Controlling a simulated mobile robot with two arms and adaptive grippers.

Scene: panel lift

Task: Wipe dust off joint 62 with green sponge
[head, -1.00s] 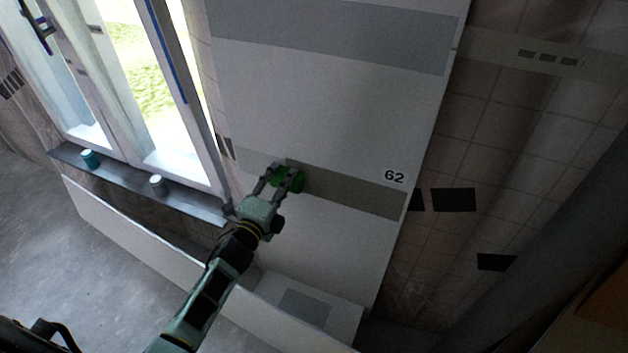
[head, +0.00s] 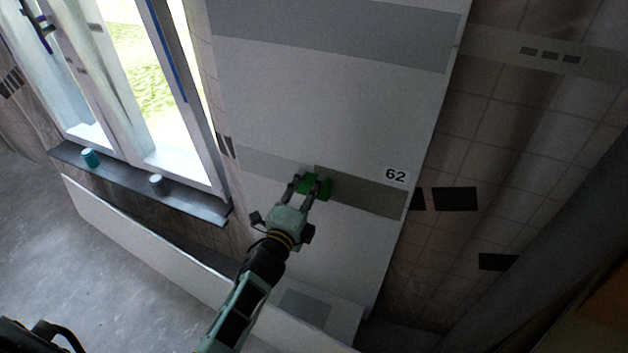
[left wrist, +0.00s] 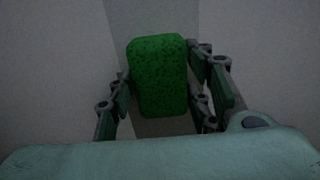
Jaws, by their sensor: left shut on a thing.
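The green sponge (head: 316,184) is held between the fingers of my left gripper (head: 308,188), which is shut on it. It also shows in the left wrist view (left wrist: 158,76), upright between the two fingers. The sponge is at joint 62 (head: 365,195), a band across the white panel marked by a "62" label (head: 396,175). The band is darker and brownish to the right of the sponge and lighter grey to its left. Whether the sponge touches the panel I cannot tell for sure. My right gripper is not in view.
A window stands at the left, with a dark sill (head: 130,180) carrying a teal cup (head: 90,158) and a pale cup (head: 157,181). A white board (head: 140,245) leans low below the sill. A tiled wall with black patches (head: 454,199) lies right of the panel.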

